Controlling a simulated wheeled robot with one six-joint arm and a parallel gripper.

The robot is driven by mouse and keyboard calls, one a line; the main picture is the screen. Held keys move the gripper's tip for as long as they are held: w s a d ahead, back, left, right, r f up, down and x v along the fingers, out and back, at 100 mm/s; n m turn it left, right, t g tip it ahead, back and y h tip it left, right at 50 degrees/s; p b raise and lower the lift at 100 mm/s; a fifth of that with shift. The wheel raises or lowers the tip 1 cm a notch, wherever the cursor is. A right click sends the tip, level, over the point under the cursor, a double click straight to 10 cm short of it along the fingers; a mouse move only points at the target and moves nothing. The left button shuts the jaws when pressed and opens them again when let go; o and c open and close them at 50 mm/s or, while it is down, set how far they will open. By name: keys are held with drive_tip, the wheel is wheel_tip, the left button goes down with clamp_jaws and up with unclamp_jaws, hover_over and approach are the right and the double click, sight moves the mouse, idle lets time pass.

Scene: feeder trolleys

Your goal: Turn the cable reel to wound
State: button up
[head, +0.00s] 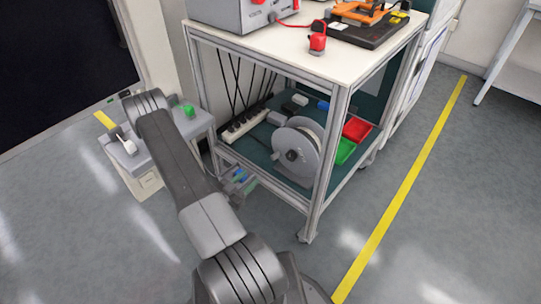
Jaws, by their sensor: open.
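The cable reel (304,150) stands upright on the lower shelf of the trolley, a grey disc seen at an angle. How much cable is on the reel is too small to tell. My arm (179,162) reaches up the left of the view, apart from the reel. I cannot make out my gripper; the arm's far end is not clearly visible.
The trolley's front post (327,155) stands close to the reel. A power strip (244,123) lies behind left of the reel; red (357,129) and green (345,151) bins are at right. A low grey unit (147,164) stands left. Floor is clear at right.

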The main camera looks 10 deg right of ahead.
drive_tip(key=b+x, duration=0.1)
drive_tip(key=x, duration=1.2)
drive_tip(key=shift+d+b, duration=0.35)
drive_tip(key=shift+b, duration=0.05)
drive_tip(key=shift+w+r, duration=0.1)
clamp_jaws()
